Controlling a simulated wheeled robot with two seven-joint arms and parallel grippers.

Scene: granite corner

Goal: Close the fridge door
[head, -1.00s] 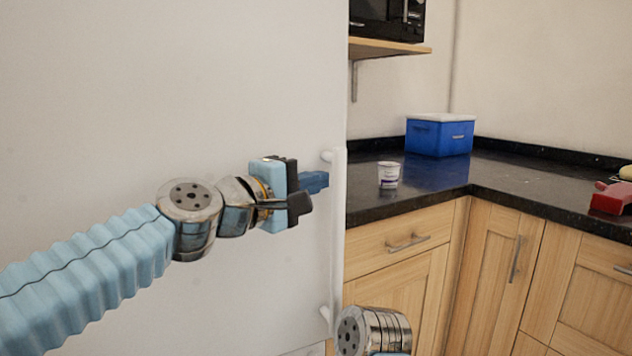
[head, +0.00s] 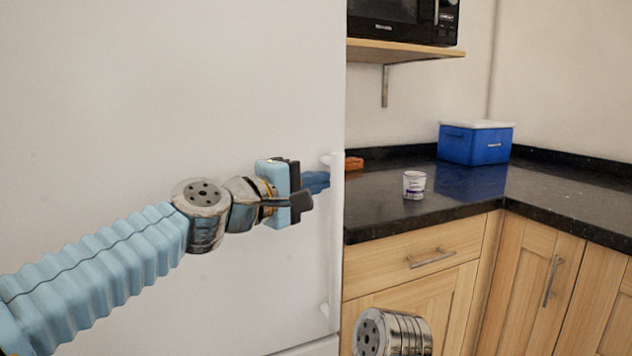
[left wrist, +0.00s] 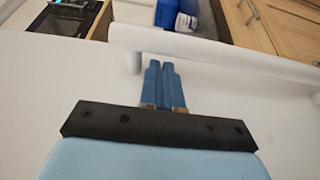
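The white fridge door (head: 150,110) fills the left half of the head view. Its long white vertical handle (head: 336,240) runs along the door's right edge. My left gripper (head: 318,182) is in front of the door, with its blue fingertips close to the upper part of the handle. In the left wrist view the two blue fingers (left wrist: 161,80) lie together with nothing seen between them, and the handle (left wrist: 215,45) crosses just beyond their tips. I cannot tell whether they touch it. My right arm shows only as a wrist joint at the bottom; its gripper is out of view.
Right of the door is a dark granite counter (head: 460,200) with a white cup (head: 414,185), a blue box (head: 476,143) and an orange-brown item (head: 353,163). Wooden cabinets (head: 410,290) stand below. A black microwave (head: 403,18) sits on a shelf above.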

